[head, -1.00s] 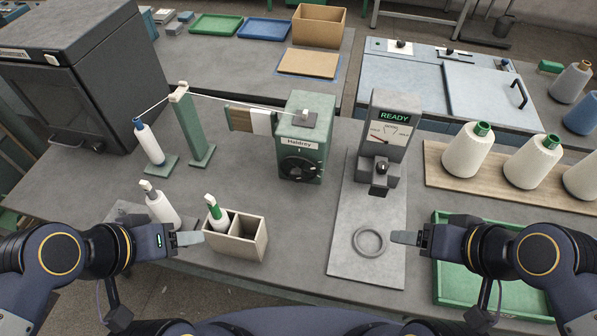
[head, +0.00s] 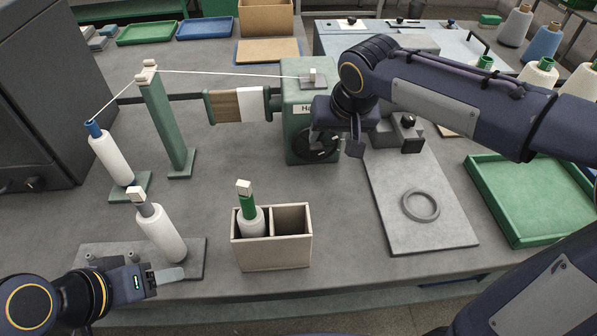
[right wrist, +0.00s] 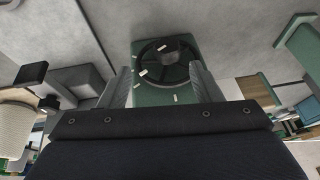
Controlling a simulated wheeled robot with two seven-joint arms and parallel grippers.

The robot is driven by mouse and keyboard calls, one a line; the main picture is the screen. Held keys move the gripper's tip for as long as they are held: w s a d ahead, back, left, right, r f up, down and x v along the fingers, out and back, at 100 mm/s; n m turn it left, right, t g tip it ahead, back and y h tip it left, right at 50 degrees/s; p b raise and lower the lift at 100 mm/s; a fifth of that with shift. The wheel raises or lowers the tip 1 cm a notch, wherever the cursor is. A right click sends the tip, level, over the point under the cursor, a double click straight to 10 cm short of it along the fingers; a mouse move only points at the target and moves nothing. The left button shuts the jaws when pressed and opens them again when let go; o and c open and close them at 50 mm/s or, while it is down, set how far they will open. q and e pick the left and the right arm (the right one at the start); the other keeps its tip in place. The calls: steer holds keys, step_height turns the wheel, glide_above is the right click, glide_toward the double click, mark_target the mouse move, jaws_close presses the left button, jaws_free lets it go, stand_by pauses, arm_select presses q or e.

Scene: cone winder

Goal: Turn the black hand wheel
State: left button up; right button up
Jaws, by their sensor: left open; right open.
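The black hand wheel (head: 314,154) is on the front of the green winder housing (head: 297,97), partly hidden behind my right gripper in the head view. In the right wrist view the wheel (right wrist: 174,58) shows its dark rim, spokes and hub, with pale marks around it. My right gripper (head: 335,140) is open in front of the wheel. In the right wrist view its two fingers (right wrist: 163,80) stand on either side of the wheel, with nothing visibly gripped; I cannot tell whether they touch the rim. My left gripper (head: 168,277) is empty and open at the lower left.
White cones (head: 160,232) and a thread post (head: 165,125) are to the left. A grey ring (head: 420,205) lies on a plate at right, beside a green tray (head: 500,225).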

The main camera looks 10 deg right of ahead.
mark_target(318, 149)
steer(key=x, duration=0.6)
steer(key=a+x, duration=0.1)
steer(key=x, duration=0.2)
steer(key=shift+w+r+b, duration=0.1)
steer(key=shift+w+b, duration=0.2)
steer(key=shift+b, duration=0.1)
arm_select(q)
steer(key=shift+a+f, duration=0.25)
steer(key=shift+f, duration=0.5)
arm_select(e)
steer(key=c, duration=1)
